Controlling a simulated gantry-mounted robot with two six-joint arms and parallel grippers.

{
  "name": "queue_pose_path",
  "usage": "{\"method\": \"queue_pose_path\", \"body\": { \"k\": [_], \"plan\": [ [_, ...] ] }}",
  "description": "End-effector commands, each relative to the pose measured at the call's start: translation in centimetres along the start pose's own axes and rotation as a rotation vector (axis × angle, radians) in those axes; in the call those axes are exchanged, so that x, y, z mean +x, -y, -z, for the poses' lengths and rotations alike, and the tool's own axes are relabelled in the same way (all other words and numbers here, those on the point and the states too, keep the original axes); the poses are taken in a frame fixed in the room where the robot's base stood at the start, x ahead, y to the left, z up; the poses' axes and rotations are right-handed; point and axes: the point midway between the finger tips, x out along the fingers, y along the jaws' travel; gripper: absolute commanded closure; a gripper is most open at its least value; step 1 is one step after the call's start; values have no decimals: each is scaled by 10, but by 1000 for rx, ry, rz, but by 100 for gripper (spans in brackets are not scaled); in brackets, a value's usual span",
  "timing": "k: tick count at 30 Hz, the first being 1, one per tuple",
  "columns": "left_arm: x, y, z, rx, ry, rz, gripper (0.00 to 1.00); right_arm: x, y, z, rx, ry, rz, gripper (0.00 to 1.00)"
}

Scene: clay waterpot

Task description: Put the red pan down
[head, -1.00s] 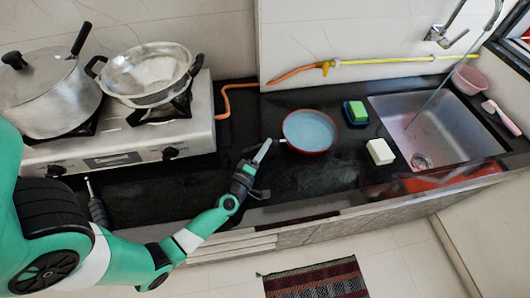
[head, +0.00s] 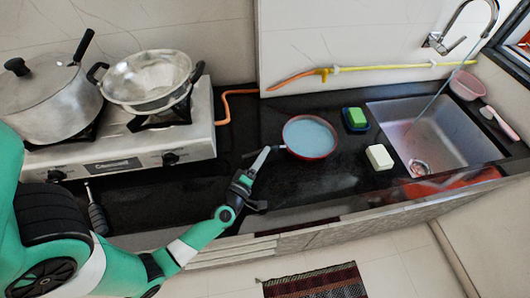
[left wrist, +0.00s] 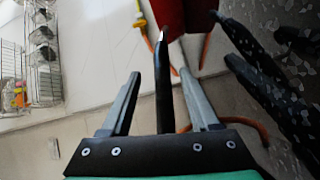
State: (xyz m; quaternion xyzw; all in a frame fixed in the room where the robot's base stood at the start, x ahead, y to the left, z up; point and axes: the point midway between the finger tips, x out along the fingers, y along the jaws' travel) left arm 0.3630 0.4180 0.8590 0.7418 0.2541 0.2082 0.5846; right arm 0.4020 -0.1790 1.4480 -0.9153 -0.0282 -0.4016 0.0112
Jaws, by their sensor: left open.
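The red pan (head: 333,149), pale blue inside, sits upright on the black counter left of the sink. Its dark handle points left toward my left gripper (head: 262,160). In the left wrist view the fingers of my left gripper (left wrist: 160,85) are apart, with the black handle (left wrist: 164,100) running between them and a visible gap on each side. The red pan's outside (left wrist: 182,18) shows at the top of that view, partly cut off. My right gripper is in neither view.
A green sponge in a blue holder (head: 347,125) and a white block (head: 379,157) lie right of the pan, before the sink (head: 440,135). A stove (head: 190,138) with a lidded pot (head: 45,100) and a metal strainer pan (head: 150,80) stands left. Counter behind the pan is clear.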

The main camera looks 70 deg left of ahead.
Motion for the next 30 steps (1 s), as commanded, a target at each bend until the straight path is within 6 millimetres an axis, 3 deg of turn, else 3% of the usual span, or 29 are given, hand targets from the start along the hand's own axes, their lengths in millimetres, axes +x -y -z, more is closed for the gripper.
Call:
{"method": "queue_pose_path", "body": {
  "k": [6, 12, 26, 30],
  "plan": [
    [-56, -1, -1, 2, 7, 3, 38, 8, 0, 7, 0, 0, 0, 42],
    [-92, -2, -1, 0, 5, 1, 38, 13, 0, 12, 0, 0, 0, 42],
    [-100, 0, 0, 0, 0, 0, 38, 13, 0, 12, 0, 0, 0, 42],
    [-92, -12, -7, 2, 17, -28, 38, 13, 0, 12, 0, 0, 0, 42]
  ]
}}
